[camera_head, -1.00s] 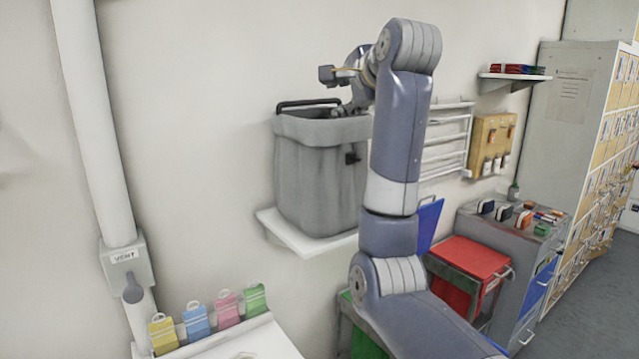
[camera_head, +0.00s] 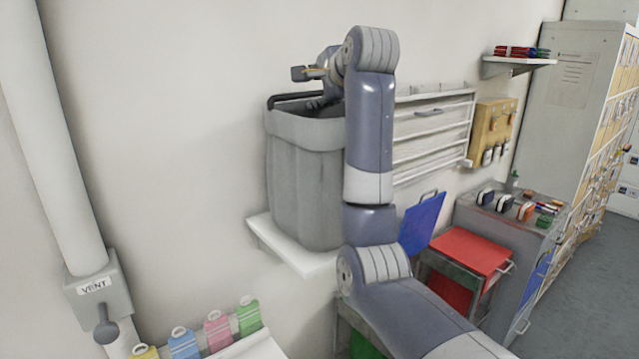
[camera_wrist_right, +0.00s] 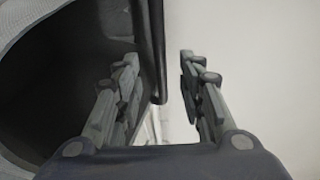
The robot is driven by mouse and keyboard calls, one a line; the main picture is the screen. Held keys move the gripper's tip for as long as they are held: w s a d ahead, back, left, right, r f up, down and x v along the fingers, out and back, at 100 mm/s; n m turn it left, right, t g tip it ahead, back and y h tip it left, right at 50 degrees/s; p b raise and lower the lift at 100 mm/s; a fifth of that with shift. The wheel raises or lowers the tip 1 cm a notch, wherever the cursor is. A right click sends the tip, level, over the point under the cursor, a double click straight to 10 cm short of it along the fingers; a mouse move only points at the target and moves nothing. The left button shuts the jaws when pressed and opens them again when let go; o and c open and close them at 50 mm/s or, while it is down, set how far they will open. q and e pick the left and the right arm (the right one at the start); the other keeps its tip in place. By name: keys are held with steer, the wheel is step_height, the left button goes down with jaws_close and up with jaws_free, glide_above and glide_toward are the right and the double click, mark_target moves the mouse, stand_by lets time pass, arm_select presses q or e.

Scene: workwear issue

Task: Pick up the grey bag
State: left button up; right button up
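The grey bag (camera_head: 300,180) stands upright and open-topped on a white wall shelf (camera_head: 268,240). A black handle (camera_head: 290,96) runs along the far side of its rim. My right arm hides its right side. My right gripper (camera_head: 318,103) is at the bag's top. In the right wrist view the gripper (camera_wrist_right: 160,95) is open, with the black handle (camera_wrist_right: 153,45) between its fingers, apart from the right finger. The left finger is over the bag's dark opening (camera_wrist_right: 75,80); contact there cannot be told. My left gripper is out of view.
A white vent pipe (camera_head: 55,150) stands at the left. Coloured tags (camera_head: 218,330) stand on a white surface below. A red-topped cart (camera_head: 465,250), a blue panel (camera_head: 422,222) and a grey cabinet (camera_head: 505,215) are at the right. A white wall rack (camera_head: 430,135) is behind my arm.

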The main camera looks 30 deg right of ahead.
mark_target(309, 94)
steer(key=shift+w, duration=0.15)
steer(key=shift+w+d+f, duration=0.1)
steer(key=shift+w, duration=0.15)
steer(key=p+x, duration=0.4)
steer(key=x, duration=0.1)
steer(key=shift+w+f, duration=0.1)
steer(key=shift+w, duration=0.15)
steer(key=shift+w+f, duration=0.15)
steer(key=shift+w, duration=0.05)
arm_select(q)
steer(key=r, duration=0.4)
steer(key=shift+s+a+r, duration=0.2)
steer(key=shift+r, duration=0.1)
arm_select(e)
jaws_close()
